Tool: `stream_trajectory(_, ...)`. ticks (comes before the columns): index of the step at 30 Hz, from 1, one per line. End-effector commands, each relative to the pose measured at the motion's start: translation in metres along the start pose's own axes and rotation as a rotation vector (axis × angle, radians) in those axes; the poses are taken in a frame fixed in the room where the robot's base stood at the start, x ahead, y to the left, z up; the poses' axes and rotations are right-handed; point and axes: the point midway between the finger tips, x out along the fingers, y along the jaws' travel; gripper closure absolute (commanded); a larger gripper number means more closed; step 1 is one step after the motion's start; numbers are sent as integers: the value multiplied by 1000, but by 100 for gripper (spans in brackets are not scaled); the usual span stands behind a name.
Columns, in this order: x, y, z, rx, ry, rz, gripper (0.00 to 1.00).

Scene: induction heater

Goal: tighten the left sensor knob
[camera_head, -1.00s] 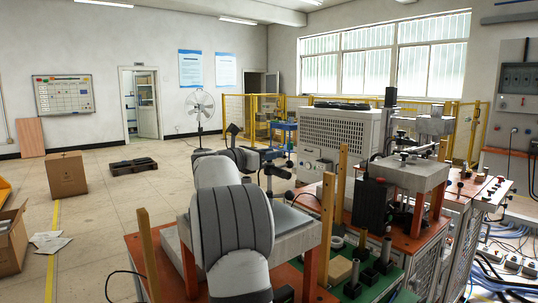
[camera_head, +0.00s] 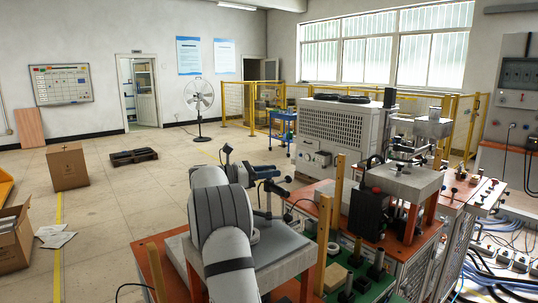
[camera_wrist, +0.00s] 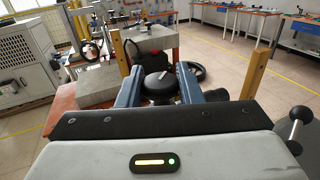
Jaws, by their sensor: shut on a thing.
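In the wrist view, my gripper (camera_wrist: 159,84) has one blue finger on each side of a round black knob (camera_wrist: 158,88) with a pale bar mark on top. The fingers are closed on the knob's sides. The knob's lower part is hidden behind the gripper body. In the head view, my arm reaches over the grey-topped bench, and a dark upright stand (camera_head: 269,200) rises by my wrist. The knob itself is hard to make out there. The frames do not show clearly whether it is the left one.
Wooden posts (camera_head: 323,240) rise from the bench. A black box with a red button (camera_head: 371,210) and a second grey platform (camera_head: 407,182) stand to the right. Several dark posts stand on the green board.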

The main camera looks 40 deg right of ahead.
Motion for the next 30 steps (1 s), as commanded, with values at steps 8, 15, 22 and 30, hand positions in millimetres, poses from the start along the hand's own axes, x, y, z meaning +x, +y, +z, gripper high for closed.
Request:
stream_trajectory(8,0,1,8,-4,1,-186,90)
stream_trajectory(15,-1,1,6,-3,0,-308,90)
stream_trajectory(22,-1,1,3,-1,1,-380,90)
stream_trajectory(30,-1,0,0,1,0,-410,90)
